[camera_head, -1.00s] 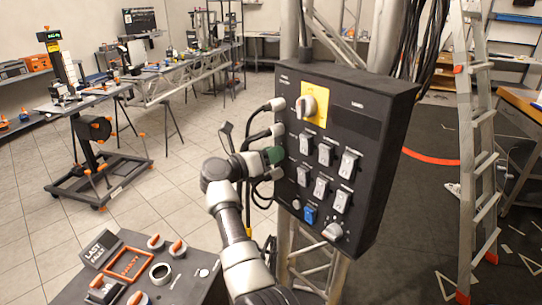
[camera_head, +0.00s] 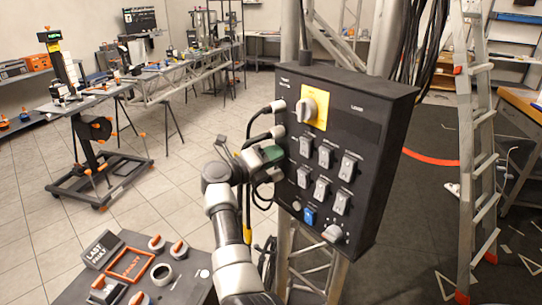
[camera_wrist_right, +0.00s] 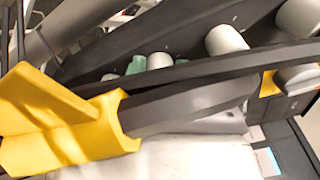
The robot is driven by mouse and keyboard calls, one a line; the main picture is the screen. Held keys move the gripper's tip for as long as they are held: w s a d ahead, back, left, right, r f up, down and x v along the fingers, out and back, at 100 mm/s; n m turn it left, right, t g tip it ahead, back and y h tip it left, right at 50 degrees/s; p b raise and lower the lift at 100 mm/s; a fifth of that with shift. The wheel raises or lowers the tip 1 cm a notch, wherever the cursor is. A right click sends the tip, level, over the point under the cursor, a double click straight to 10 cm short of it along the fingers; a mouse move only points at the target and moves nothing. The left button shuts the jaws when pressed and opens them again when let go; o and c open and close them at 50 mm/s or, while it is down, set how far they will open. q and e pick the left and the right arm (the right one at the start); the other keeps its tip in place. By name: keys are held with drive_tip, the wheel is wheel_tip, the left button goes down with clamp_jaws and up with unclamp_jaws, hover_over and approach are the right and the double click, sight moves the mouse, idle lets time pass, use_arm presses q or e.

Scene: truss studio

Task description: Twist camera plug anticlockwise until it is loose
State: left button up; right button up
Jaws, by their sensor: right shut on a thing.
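The black control box (camera_head: 352,120) hangs on a truss, with cable plugs along its left side. The top plug (camera_head: 272,106) and the one below it (camera_head: 272,132) are in place with black cables. My right gripper (camera_head: 270,158) is at the box's left side, below these two, shut on a plug that I take as the camera plug; fingers and wrist mostly hide it. A green part shows there. In the right wrist view, dark finger bars cross the picture in front of pale and green cylinders. The plug's looseness cannot be told. My left gripper is not in view.
The box front has a rotary switch on a yellow plate (camera_head: 318,121), several rocker switches and a blue one (camera_head: 309,216). A ladder (camera_head: 480,150) stands right. Cables hang beside the gripper.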

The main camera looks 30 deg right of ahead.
drive_tip(key=shift+d, duration=0.1)
drive_tip(key=o, duration=0.9)
drive_tip(key=shift+d, duration=0.15)
drive_tip(key=shift+a, duration=0.2)
